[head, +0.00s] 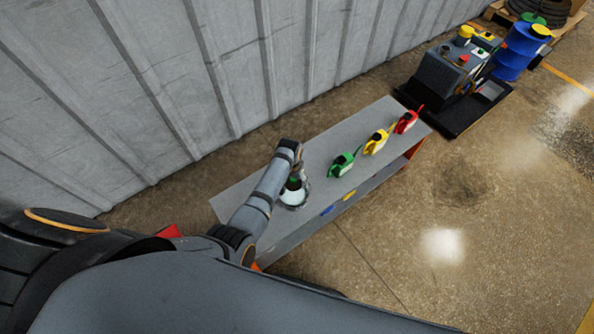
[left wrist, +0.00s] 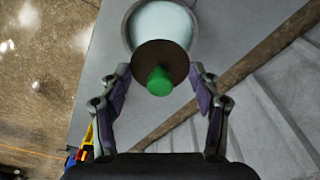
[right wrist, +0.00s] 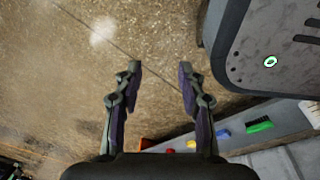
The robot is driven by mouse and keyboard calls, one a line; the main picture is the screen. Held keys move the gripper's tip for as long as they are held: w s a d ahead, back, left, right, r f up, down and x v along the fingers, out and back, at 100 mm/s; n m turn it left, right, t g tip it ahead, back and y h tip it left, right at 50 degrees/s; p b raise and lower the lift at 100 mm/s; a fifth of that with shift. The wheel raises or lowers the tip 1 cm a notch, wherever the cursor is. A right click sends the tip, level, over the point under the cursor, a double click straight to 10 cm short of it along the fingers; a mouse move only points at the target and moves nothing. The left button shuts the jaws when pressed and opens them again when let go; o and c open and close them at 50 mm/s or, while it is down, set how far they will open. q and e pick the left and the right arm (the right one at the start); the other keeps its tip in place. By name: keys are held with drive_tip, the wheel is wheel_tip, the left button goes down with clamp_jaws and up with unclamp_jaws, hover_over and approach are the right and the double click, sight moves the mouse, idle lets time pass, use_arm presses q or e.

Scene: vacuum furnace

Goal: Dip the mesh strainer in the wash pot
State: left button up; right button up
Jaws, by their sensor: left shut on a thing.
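The mesh strainer, a dark brown disc with a green knob (left wrist: 160,80), sits between the fingers of my left gripper (left wrist: 160,70), which is shut on it. The wash pot (left wrist: 134,10), a pale round vessel with light liquid, lies just beyond the disc, partly covered by it. In the head view the wash pot (head: 293,199) stands on the near left part of the bench, with my left gripper (head: 297,174) and the strainer's green knob (head: 293,181) over it. Whether the strainer touches the liquid I cannot tell. My right gripper (right wrist: 158,67) is open and empty above the floor.
The grey bench (head: 240,200) runs along a corrugated wall. A green can (head: 342,164), a yellow can (head: 376,143) and a red can (head: 405,122) stand to the right of the pot. A dark machine (head: 447,75) and a blue drum (head: 517,50) stand beyond the bench.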

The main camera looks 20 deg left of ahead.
sight(293, 184)
use_arm(q)
drive_tip(key=shift+s+f, duration=0.1)
drive_tip(key=shift+f, duration=0.05)
use_arm(e)
drive_tip(key=s+f, duration=0.1)
drive_tip(key=s, duration=0.4)
use_arm(q)
drive_tip(key=shift+f+b, duration=0.35)
drive_tip(key=shift+b, duration=0.2)
wheel_tip(293, 184, down, 2)
drive_tip(key=shift+f+b, duration=0.1)
drive_tip(key=shift+b, duration=1.15)
drive_tip(key=shift+f+b, duration=0.25)
drive_tip(key=shift+b, duration=0.15)
drive_tip(key=shift+f+b, duration=0.35)
drive_tip(key=shift+b, duration=0.05)
drive_tip(key=shift+f+b, duration=1.1)
drive_tip(key=shift+f, duration=0.7)
drive_tip(key=shift+f+b, duration=0.8)
drive_tip(key=shift+f, duration=0.5)
use_arm(e)
drive_tip(key=w+f, duration=0.5)
drive_tip(key=f, duration=0.2)
drive_tip(key=shift+w+a, duration=0.2)
drive_tip(key=shift+w, duration=0.05)
